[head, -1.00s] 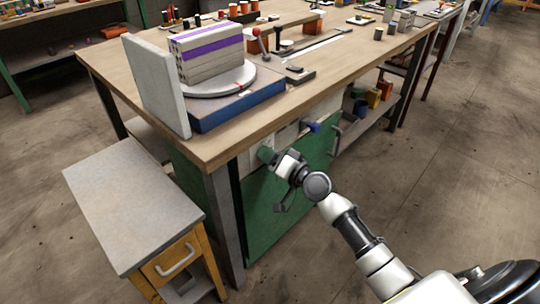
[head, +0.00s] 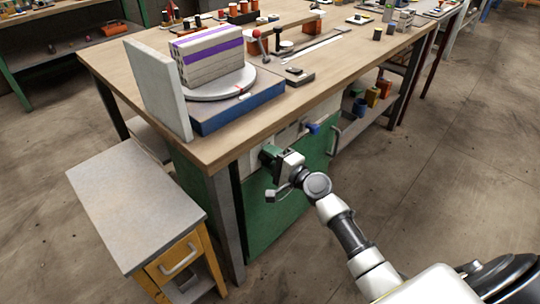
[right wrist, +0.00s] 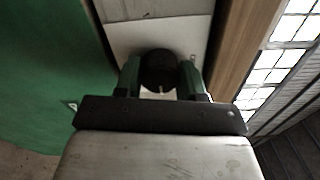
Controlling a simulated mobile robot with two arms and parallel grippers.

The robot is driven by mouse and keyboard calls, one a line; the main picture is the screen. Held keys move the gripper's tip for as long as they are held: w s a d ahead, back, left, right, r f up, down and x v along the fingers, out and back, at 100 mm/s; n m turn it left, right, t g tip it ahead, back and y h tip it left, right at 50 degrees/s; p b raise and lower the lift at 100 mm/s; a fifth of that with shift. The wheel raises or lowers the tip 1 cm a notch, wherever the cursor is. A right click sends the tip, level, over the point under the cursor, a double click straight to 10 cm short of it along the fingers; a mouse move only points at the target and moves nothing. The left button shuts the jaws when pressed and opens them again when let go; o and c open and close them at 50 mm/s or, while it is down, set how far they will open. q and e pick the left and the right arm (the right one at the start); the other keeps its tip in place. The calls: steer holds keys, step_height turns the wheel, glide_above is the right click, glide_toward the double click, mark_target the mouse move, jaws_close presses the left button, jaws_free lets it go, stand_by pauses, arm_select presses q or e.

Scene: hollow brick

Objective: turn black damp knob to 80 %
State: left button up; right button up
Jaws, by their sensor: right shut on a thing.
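The black damp knob (right wrist: 158,70) sits on a pale panel (right wrist: 158,37) and shows in the right wrist view between the two green fingers. My right gripper (right wrist: 160,78) is shut on it, one finger at each side. A short light mark shows at the knob's lower edge; its reading cannot be told. In the head view my right gripper (head: 268,157) is at the panel under the table's front edge, and it hides the knob. My left gripper is not in view.
A blue knob (head: 312,128) sits on the panel to the right. The wooden tabletop (head: 225,148) overhangs just above my gripper. A green cabinet front (head: 285,205) lies below. A turntable with bricks (head: 215,85) stands on top. A grey side table (head: 135,210) stands at left.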

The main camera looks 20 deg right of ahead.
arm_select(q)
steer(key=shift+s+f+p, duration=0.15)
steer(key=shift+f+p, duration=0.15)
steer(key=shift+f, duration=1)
arm_select(e)
steer(key=shift+m, duration=1.1)
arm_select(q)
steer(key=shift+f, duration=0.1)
arm_select(e)
steer(key=o, duration=0.9)
steer(key=shift+d, duration=0.1)
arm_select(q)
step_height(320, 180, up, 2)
arm_select(e)
steer(key=v, duration=1.1)
